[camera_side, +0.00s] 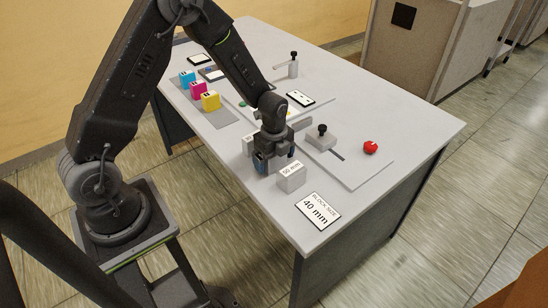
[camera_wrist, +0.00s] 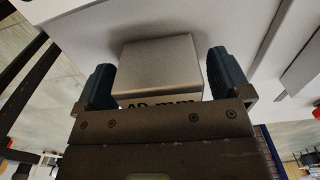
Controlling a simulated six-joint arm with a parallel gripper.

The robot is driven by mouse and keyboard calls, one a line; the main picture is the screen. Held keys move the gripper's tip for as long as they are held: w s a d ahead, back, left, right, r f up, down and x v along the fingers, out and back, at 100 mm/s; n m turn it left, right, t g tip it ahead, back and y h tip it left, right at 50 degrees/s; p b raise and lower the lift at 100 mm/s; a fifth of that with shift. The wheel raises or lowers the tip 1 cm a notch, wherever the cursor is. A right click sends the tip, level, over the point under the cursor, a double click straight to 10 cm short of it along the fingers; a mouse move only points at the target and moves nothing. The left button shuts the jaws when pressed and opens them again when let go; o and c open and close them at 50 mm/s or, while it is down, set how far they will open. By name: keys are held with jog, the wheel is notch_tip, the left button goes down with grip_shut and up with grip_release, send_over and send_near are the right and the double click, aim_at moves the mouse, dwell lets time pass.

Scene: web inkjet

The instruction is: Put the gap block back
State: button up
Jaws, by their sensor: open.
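A grey gap block (camera_wrist: 160,65) lies between the two blue fingers of my gripper (camera_wrist: 158,78) in the wrist view. Its label is partly cut off by the gripper body and seems to read 40 mm. The fingers are open, one on each side, with narrow gaps to the block. In the side view my gripper (camera_side: 272,163) is low at the table's near edge, pointing down, and hides the block. It stands between a grey block (camera_side: 248,145) with a partly hidden label and a block (camera_side: 291,178) marked 50 mm.
A card (camera_side: 318,210) reading block size 40 mm lies at the near edge. A grey plate (camera_side: 352,172) carries a black-knobbed clamp (camera_side: 321,138) and a red knob (camera_side: 370,147). Cyan (camera_side: 187,79), magenta (camera_side: 198,90) and yellow (camera_side: 211,101) cartridges stand left. The right table end is clear.

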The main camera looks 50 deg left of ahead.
notch_tip(320, 180, up, 11)
jog(key=shift+r, duration=0.1)
jog(key=s+d+r+n+t, duration=0.2)
jog(key=s+r+n, duration=0.6)
jog(key=s+n, duration=0.1)
jog(key=s+d+r+n+t, duration=0.3)
jog(key=s+r+n, duration=0.6)
jog(key=s, duration=0.2)
jog(key=shift+d+r+t, duration=0.15)
jog(key=shift+d+t, duration=0.15)
jog(key=shift+d, duration=0.05)
jog(key=shift+s, duration=0.1)
